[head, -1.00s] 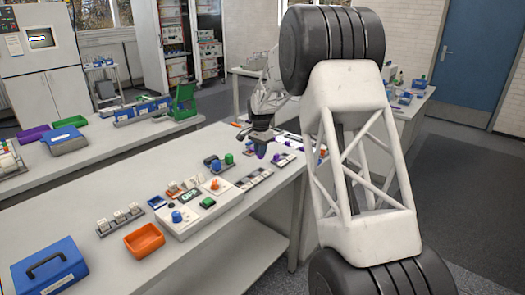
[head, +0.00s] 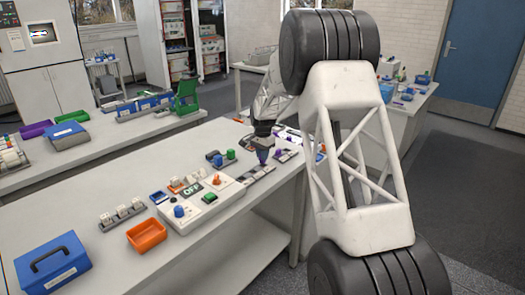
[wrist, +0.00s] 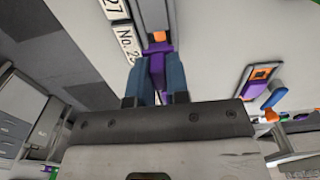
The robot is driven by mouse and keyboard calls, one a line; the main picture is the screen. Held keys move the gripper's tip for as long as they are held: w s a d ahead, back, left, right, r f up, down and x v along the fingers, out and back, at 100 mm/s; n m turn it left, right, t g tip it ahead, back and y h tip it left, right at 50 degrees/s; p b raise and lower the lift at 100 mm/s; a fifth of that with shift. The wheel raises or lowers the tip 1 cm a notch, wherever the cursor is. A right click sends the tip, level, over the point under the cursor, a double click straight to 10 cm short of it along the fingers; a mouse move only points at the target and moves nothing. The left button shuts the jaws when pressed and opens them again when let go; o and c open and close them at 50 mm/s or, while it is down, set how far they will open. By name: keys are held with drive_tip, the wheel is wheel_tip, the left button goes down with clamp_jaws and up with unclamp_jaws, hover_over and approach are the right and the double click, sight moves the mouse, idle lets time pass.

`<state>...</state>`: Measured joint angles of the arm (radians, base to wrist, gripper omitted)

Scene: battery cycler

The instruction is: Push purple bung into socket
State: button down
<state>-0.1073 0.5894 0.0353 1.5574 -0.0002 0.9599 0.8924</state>
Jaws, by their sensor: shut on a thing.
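My gripper (wrist: 157,82) is shut on the purple bung (wrist: 157,68), which stands between the two blue-grey fingers in the wrist view. In the head view my gripper shows dark (head: 262,142), with the purple bung (head: 263,156) pointing down beneath it. The bung is over or at the row of small labelled units (head: 257,176) near the table's right edge. In the wrist view a grey unit with an orange part (wrist: 160,36) lies just beyond the bung's tip. I cannot tell whether the bung touches the socket, as the gripper and bung hide it.
A white control box (head: 200,205) with an OFF display stands left of the row. Blue and green parts (head: 222,158) stand close behind it. An orange tray (head: 147,235) and a blue case (head: 52,265) are farther left. Another purple-and-orange unit (wrist: 257,77) is at right in the wrist view.

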drive_tip(key=shift+f, duration=1.15)
drive_tip(key=shift+f, duration=0.25)
drive_tip(key=c, duration=1)
unclamp_jaws()
drive_tip(key=shift+r, duration=0.1)
drive_tip(key=shift+r, duration=3.8)
